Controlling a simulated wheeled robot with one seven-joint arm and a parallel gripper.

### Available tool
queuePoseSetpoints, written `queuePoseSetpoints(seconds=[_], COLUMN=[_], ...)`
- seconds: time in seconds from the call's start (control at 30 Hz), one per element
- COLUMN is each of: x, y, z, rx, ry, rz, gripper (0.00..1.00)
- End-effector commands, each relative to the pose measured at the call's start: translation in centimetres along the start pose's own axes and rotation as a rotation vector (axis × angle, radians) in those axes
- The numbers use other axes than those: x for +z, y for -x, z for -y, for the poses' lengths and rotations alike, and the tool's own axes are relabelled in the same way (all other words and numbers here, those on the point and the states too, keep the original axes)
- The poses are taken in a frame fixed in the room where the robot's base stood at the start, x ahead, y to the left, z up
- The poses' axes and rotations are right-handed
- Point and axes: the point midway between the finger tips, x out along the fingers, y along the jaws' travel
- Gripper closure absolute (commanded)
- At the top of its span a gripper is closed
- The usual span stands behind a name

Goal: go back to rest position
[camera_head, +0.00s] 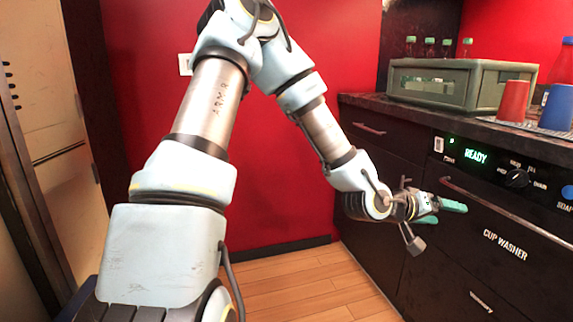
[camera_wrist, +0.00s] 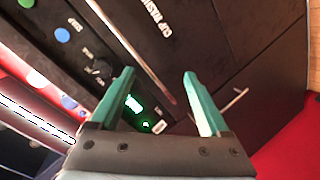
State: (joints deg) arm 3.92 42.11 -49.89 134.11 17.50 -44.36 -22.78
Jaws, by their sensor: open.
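My gripper (camera_head: 440,210) has teal fingers and is held out in front of the dark cabinet front, near the cup washer (camera_head: 490,220). In the wrist view my gripper (camera_wrist: 160,92) has its two fingers spread apart with nothing between them. The cup washer's long handle (camera_wrist: 135,50) and its green lit display (camera_wrist: 133,103) show beyond the fingers. In the head view the display reads READY (camera_head: 476,155). The washer's front looks shut. I cannot tell whether the fingers touch the cabinet.
A red cup (camera_head: 512,101) and a blue cup (camera_head: 556,106) stand upside down on the counter at right. A grey-green box-shaped machine (camera_head: 460,84) stands left of them, with several green-capped bottles (camera_head: 430,46) behind. The wooden floor (camera_head: 300,290) ahead is clear.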

Motion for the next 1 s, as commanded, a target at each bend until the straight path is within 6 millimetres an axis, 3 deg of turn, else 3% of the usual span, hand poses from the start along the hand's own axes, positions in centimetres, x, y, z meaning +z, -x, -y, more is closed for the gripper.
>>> queuePoseSetpoints(seconds=[0.03, 0.1, 0.2, 0.3, 0.4, 0.57, 0.8, 0.83, 1.0], x=[0.1, 0.2, -0.1, -0.6, -0.7, -0.1, 2.2, 2.6, 0.0], y=[1.6, 4.3, 9.4, 15.4, 21.6, 29.7, 38.8, 39.8, 40.6], z=[3.2, 7.6, 13.0, 17.0, 19.4, 20.7, 19.3, 18.9, 16.2], rx=[-0.108, -0.260, -0.462, -0.647, -0.799, -0.955, -1.061, -1.066, -1.062], ry=[-0.057, -0.111, -0.150, -0.149, -0.109, -0.007, 0.191, 0.219, 0.206], rz=[0.047, 0.118, 0.209, 0.290, 0.359, 0.438, 0.514, 0.522, 0.527], gripper=[0.20, 0.20, 0.20, 0.20, 0.20, 0.20, 0.20, 0.20, 0.20])
